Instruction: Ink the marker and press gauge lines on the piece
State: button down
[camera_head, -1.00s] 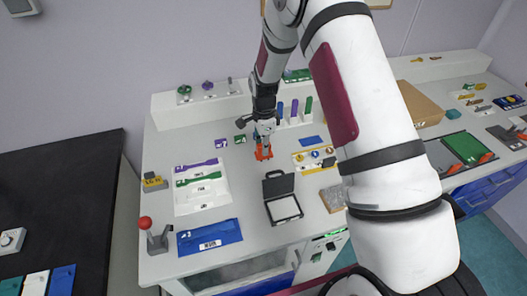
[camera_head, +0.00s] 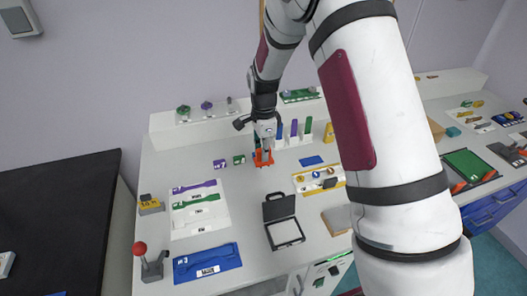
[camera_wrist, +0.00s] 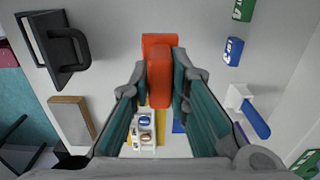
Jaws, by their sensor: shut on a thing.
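An orange-red block-shaped tool, likely the marker (camera_head: 258,162), is held in my gripper (camera_head: 263,154), near the tabletop in front of the upright rack. In the wrist view the orange tool (camera_wrist: 160,42) sits between my two fingers (camera_wrist: 159,80), which are shut on it. I cannot tell whether it touches the table. An open black case with a white pad, likely the ink pad (camera_head: 286,232), lies nearer the front; its black case and handle show in the wrist view (camera_wrist: 48,50). Purple, green and white dumbbell pieces lie on a white board (camera_head: 181,220). A blue piece lies on a blue tray (camera_head: 200,272).
A rack with blue, purple and green upright strips (camera_head: 294,133) stands right behind my gripper. A tray with round discs (camera_head: 318,180) and a tan-grey block (camera_head: 338,220) lie to the right. A red-knobbed lever (camera_head: 150,262) stands at the left.

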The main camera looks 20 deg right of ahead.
notch_tip(320, 180, up, 12)
jog(key=p, duration=0.1)
dwell(1.0)
dwell(0.5)
jog(key=s+f+p, duration=0.1)
jog(key=s+f, duration=0.2)
jog(key=s, duration=0.2)
jog(key=s+f+p, duration=0.1)
jog(key=s+f, duration=0.2)
jog(key=s, duration=0.1)
jog(key=s+d+f+p, duration=0.1)
jog(key=s+f+p, duration=0.1)
jog(key=s+f, duration=0.2)
jog(key=shift+s, duration=0.85)
jog(key=s+a+f+p, duration=0.1)
jog(key=s+f, duration=0.2)
jog(key=s, duration=0.3)
jog(key=shift+s, duration=0.3)
jog(key=shift+f+b, duration=0.5)
jog(key=shift+f, duration=2.55)
jog(key=shift+f, duration=0.5)
